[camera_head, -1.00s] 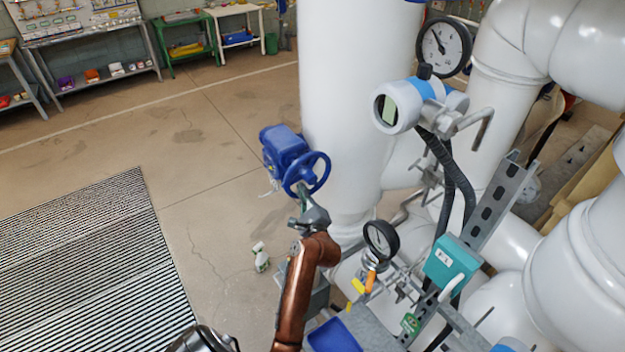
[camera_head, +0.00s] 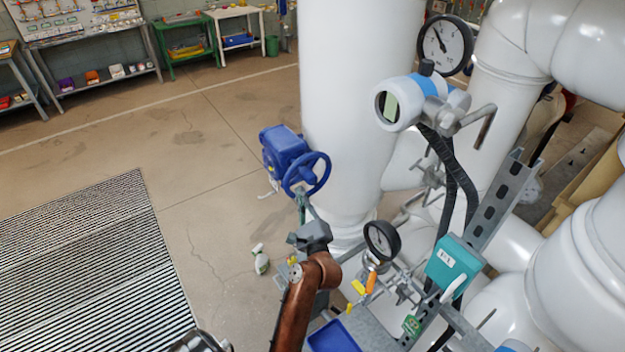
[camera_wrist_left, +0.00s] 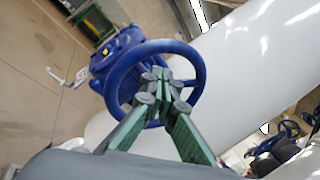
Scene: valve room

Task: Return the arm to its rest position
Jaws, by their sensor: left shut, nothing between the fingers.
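My left gripper (camera_head: 301,194) is on the copper-coloured arm in the head view, just below a blue handwheel (camera_head: 322,172). Its green fingers are together with nothing between them. In the left wrist view the shut fingertips (camera_wrist_left: 157,76) overlap the middle of the handwheel (camera_wrist_left: 196,62); I cannot tell whether they touch it. The handwheel sits on a blue valve actuator (camera_head: 284,150) beside a thick white pipe. My right gripper is not in view.
A pressure gauge (camera_head: 382,240), yellow and orange handles and a teal box (camera_head: 453,262) stand close to the right of the arm. A blue tray (camera_head: 333,337) is low beside it. A ribbed floor mat (camera_head: 90,265) and open floor lie left.

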